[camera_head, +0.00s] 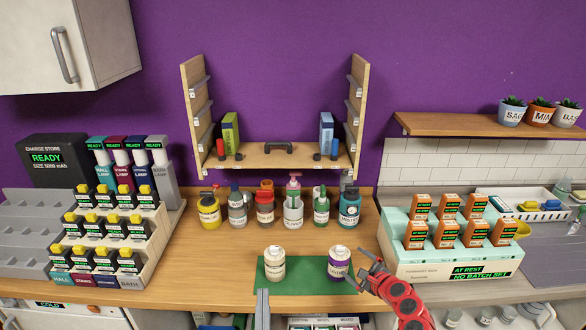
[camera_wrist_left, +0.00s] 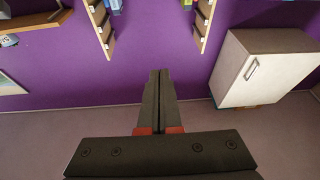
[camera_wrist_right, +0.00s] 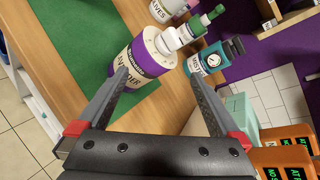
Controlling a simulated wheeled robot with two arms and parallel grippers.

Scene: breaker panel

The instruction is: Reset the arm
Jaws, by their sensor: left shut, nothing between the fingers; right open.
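My right gripper (camera_head: 366,268) is open at the right edge of the green mat (camera_head: 305,283). A white jar with a purple band (camera_head: 339,268) stands upright on the mat just left of it. In the right wrist view the purple-banded jar (camera_wrist_right: 143,66) shows ahead of the open fingers (camera_wrist_right: 158,78); the left fingertip overlaps its edge, and I cannot tell whether they touch. My left gripper (camera_head: 262,300) is shut and empty at the mat's front left. In the left wrist view its closed fingers (camera_wrist_left: 160,85) point toward the purple wall, with nothing between them.
A cream-labelled jar (camera_head: 274,264) stands on the mat's left side. Several bottles (camera_head: 265,208) line the counter behind, below a wooden shelf (camera_head: 280,158). A stepped rack (camera_head: 110,235) stands left; a pale green tray (camera_head: 400,258) with orange boxes stands right of my right gripper.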

